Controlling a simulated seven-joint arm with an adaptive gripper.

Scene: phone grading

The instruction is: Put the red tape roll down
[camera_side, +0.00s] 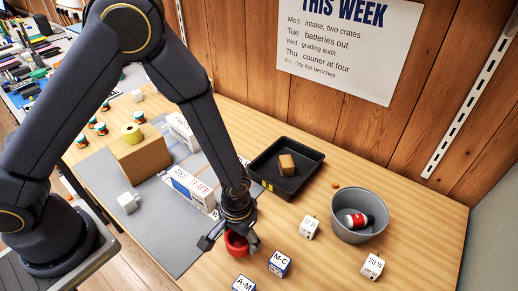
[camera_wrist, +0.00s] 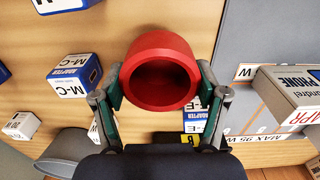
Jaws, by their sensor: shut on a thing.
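The red tape roll (camera_wrist: 165,42) is held between the two fingers of my gripper (camera_wrist: 160,92) in the wrist view. The fingers press on opposite sides of the roll, and its hole shows between them. In the side view my gripper (camera_side: 228,238) points down with the red tape roll (camera_side: 236,245) at its tips, low over the bare wood bench, just right of the grey mat. I cannot tell whether the roll touches the bench.
A blue-and-white M-C box (camera_side: 279,264) stands close to the right, with an A-M box (camera_side: 243,284) in front. A black tray (camera_side: 262,185) holding a brown block (camera_side: 287,165) lies behind. A cardboard box (camera_side: 150,160) carries a yellow roll (camera_side: 132,133).

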